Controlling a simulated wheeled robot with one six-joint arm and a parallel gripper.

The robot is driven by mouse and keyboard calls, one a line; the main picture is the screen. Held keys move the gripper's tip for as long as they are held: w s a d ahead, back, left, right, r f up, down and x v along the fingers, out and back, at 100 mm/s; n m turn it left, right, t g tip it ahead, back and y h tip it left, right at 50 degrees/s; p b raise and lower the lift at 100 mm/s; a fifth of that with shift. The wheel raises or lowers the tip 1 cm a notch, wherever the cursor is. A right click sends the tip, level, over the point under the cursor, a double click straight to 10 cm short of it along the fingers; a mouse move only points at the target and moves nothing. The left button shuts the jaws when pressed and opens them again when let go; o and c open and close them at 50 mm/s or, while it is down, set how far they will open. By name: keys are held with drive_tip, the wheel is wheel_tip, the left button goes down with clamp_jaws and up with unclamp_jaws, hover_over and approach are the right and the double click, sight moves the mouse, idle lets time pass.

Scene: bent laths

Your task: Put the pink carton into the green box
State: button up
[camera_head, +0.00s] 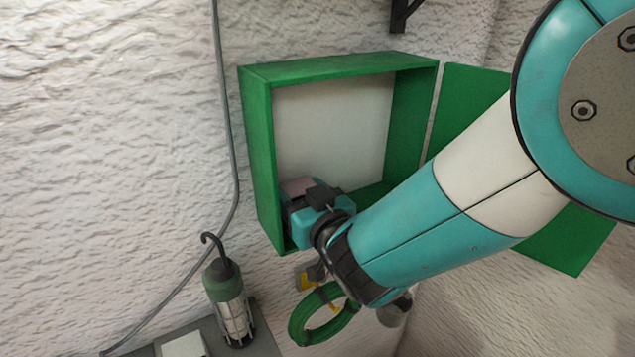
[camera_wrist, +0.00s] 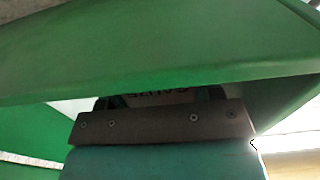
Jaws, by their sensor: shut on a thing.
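The green box (camera_head: 258,160) hangs on the wall, open at the front, with a pale back. Its green door (camera_head: 468,95) stands open at the right. My gripper (camera_head: 302,196) is at the box's lower left corner, within the opening as seen in the head view. It is shut on the pink carton (camera_head: 297,186), whose top shows above the jaws. In the wrist view, a strip of the carton (camera_wrist: 160,97) with dark lettering shows between the fingers, under a green panel (camera_wrist: 150,60) that hides the rest. I cannot tell whether the carton touches the box floor.
A green hose coil (camera_head: 298,325) on a yellow holder (camera_head: 305,277) hangs below the box. A caged work lamp (camera_head: 229,300) stands on a grey surface (camera_head: 262,345) at the lower left. A grey cable (camera_head: 224,100) runs down the wall. The box's upper middle is clear.

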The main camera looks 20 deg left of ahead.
drive_tip(key=shift+f+b, duration=0.2)
drive_tip(key=shift+b, duration=0.1)
drive_tip(key=o, duration=0.9)
drive_tip(key=shift+r, duration=0.1)
drive_tip(key=shift+r, duration=0.1)
drive_tip(key=shift+r+p, duration=0.15)
drive_tip(key=shift+p, duration=0.3)
drive_tip(key=b+v, duration=0.9)
drive_tip(key=v, duration=0.2)
drive_tip(key=w+d+f+m+g+h, duration=0.1)
drive_tip(key=w+d+f+m+h, duration=0.2)
drive_tip(key=d, duration=0.4)
drive_tip(key=w+d+f+m+g+h, duration=0.1)
drive_tip(key=d+m+h, duration=0.2)
drive_tip(key=d+h, duration=0.3)
drive_tip(key=s+d+n+g, duration=0.1)
drive_tip(key=s+d+g, duration=0.2)
drive_tip(key=s+d, duration=0.1)
drive_tip(key=s+d+n+g, duration=0.1)
drive_tip(key=s+d+g, duration=0.2)
drive_tip(key=s, duration=0.4)
drive_tip(key=s+d+n+g, duration=0.1)
drive_tip(key=s+d+g, duration=0.2)
drive_tip(key=s+d, duration=0.2)
drive_tip(key=shift+s+r+g+h+b, duration=0.15)
drive_tip(key=shift+r+g+h+b, duration=0.15)
drive_tip(key=shift+b, duration=0.1)
